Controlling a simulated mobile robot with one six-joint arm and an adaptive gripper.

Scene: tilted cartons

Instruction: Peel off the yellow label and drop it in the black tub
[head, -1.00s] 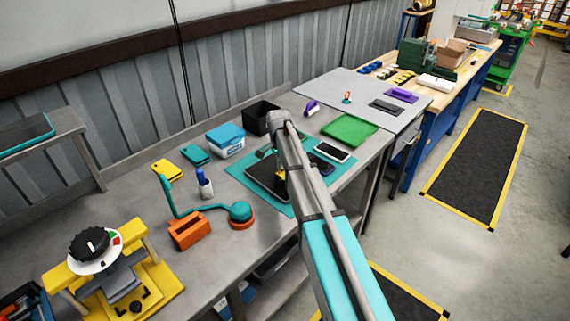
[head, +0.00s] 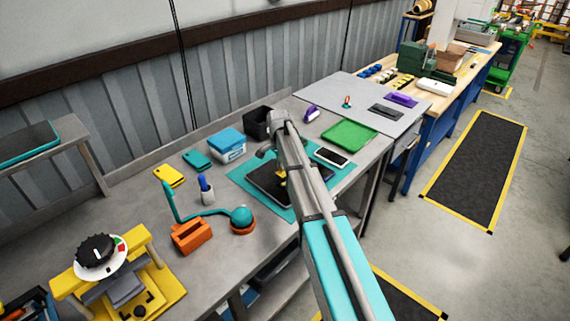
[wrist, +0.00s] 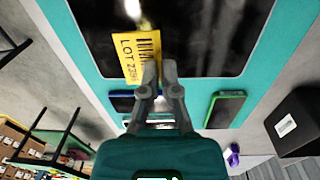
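The yellow label (wrist: 128,58) bears a barcode and the letters LOT in the wrist view. It lies over the near edge of a dark flat-screened device (wrist: 210,40), which rests on a teal mat (wrist: 274,45). My gripper (wrist: 160,70) has its fingertips close together at the label's right edge, which seems pinched between them. A bit of the label shows in the head view (head: 282,175), mostly hidden by my arm. The black tub (head: 257,124) stands behind the mat; it also shows in the wrist view (wrist: 305,125) with a white tag.
A green-edged device (wrist: 226,109) and a blue-edged one (wrist: 122,103) lie on the mat. A blue-lidded box (head: 228,143) stands left of the tub. A white-framed phone (head: 331,156) and a green pad (head: 349,134) lie to the right.

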